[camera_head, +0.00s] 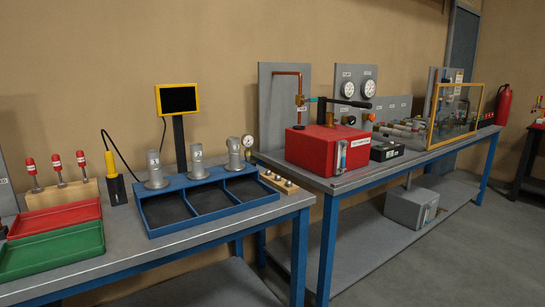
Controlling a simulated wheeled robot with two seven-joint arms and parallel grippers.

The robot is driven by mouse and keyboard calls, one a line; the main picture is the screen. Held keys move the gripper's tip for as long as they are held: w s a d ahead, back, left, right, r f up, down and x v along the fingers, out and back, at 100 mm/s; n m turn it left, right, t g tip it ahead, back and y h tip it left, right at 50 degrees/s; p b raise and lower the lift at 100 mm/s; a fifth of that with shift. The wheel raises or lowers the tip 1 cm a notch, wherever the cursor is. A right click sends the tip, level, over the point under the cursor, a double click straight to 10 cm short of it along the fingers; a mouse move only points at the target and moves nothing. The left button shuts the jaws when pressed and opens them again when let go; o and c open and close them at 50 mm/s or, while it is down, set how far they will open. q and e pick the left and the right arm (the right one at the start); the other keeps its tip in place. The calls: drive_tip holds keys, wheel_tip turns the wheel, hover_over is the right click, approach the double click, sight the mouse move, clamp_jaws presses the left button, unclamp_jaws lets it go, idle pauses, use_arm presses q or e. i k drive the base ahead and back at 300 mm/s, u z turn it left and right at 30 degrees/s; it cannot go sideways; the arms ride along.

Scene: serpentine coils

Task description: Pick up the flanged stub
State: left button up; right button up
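Several grey metal pieces could be the flanged stub, and the view does not settle which. Three upright grey cylinders with wider round bases stand along the back rim of a blue three-compartment tray (222,208): a left one (154,170), a middle one (197,163) and a right one (234,155). Each seems to carry a small label, too small to read. The tray's dark compartments look empty. Neither of my grippers shows.
A red tray (55,218) and a green tray (52,250) lie left of the blue tray. A wooden block with red-handled tools (62,192) and a screen on a post (177,99) stand behind. A red box (312,149) sits on the farther bench.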

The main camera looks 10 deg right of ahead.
sight(234, 165)
drive_tip(key=z, duration=0.15)
drive_tip(key=i, duration=0.9)
drive_tip(key=u, duration=0.3)
